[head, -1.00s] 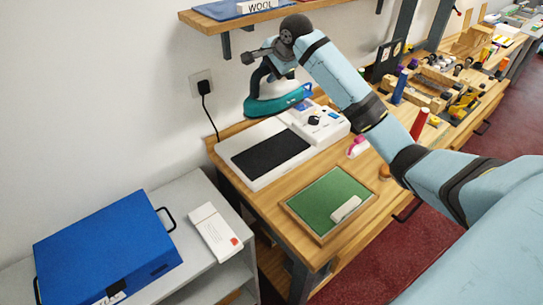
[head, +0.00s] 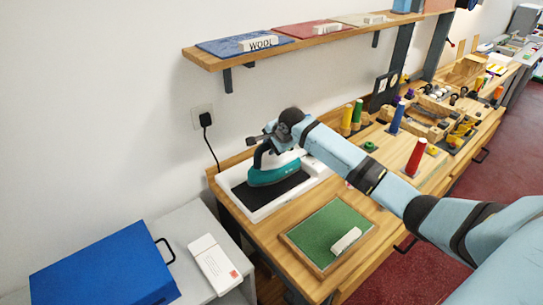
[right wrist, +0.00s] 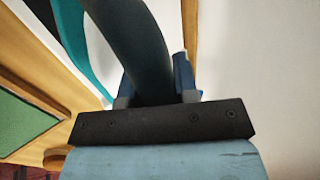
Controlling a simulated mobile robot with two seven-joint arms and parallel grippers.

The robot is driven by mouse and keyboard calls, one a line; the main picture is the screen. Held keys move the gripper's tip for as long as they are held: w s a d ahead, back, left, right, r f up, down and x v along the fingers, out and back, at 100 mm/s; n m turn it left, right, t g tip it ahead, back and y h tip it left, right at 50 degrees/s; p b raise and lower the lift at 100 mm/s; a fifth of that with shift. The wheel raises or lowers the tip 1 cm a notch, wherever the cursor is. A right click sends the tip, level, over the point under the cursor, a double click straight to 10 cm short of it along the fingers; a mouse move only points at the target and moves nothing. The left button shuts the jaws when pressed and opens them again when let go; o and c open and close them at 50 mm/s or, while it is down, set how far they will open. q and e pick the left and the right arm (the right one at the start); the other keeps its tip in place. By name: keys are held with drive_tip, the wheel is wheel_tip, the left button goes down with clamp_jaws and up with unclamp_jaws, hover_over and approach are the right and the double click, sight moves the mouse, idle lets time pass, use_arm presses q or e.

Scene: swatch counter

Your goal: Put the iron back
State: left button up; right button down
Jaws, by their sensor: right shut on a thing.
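The iron (head: 272,174) has a teal body, a white upper part and a dark handle. It is over the dark pad of the white station (head: 236,178) on the wooden counter, on or just above the pad; I cannot tell which. My right gripper (head: 268,147) is shut on the iron's handle. In the right wrist view the dark handle of the iron (right wrist: 146,50) passes between the fingers of the gripper (right wrist: 155,88), with teal beyond. My arm hides the right part of the station. My left gripper is not in view.
A green board in a wooden frame (head: 318,232) lies right of the station. A blue case (head: 100,268) and a white box (head: 215,262) lie on the grey shelf unit at left. A wooden shelf (head: 290,42) with swatches hangs above. Thread cones (head: 415,157) stand behind my arm.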

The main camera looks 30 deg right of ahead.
sight(272, 156)
drive_tip(key=shift+f, duration=2.1)
drive_tip(key=c, duration=0.9)
unclamp_jaws()
drive_tip(key=shift+f, duration=0.15)
drive_tip(key=shift+s+r, duration=0.1)
drive_tip(key=shift+r, duration=0.1)
drive_tip(key=v, duration=1.2)
drive_tip(key=shift+f, duration=0.1)
